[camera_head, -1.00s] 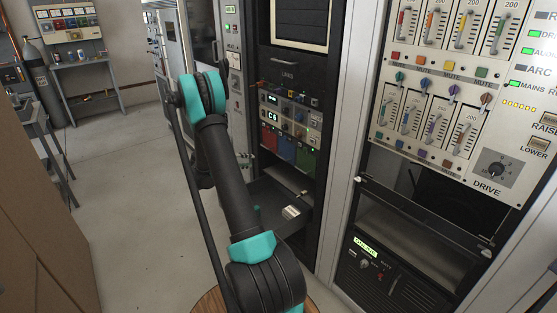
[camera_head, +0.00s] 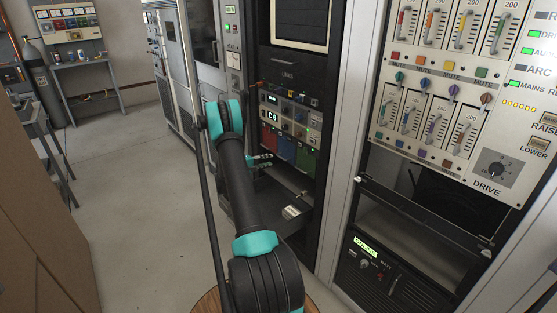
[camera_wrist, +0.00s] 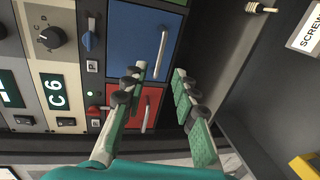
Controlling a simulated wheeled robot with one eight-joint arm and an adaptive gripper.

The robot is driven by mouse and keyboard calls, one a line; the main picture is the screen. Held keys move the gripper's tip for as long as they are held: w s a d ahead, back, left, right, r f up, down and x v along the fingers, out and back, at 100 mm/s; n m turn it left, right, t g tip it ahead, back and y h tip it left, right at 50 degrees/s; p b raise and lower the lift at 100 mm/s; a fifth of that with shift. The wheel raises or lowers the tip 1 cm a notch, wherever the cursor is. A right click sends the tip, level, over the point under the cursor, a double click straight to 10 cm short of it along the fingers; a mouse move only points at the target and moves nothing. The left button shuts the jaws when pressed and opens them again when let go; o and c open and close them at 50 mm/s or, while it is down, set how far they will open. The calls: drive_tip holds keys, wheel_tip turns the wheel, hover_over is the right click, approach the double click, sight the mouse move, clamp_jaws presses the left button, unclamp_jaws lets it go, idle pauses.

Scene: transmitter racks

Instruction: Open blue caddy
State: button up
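The blue caddy (camera_wrist: 138,38) is a flat blue front with a pale upright bar handle (camera_wrist: 163,46). It looks closed, flush with its neighbours. In the head view the blue caddy (camera_head: 286,149) sits between the red and green ones. My gripper (camera_wrist: 159,72) is open, with a teal finger on each side of the lower end of the blue handle as seen in the wrist view. Nothing is between the fingers that I can see gripped. How far the fingertips stand from the handle is unclear. In the head view my gripper (camera_head: 262,160) is small beside the caddies.
The red caddy (camera_wrist: 152,98), with its own handle, adjoins the blue one; the green caddy (camera_head: 305,157) is on the other side. A knob panel (camera_wrist: 48,45) borders them. A dark open shelf (camera_head: 290,205) lies below. The floor at left is clear.

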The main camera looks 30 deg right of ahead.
drive_tip(key=x, duration=0.7)
drive_tip(key=shift+d, duration=0.3)
clamp_jaws()
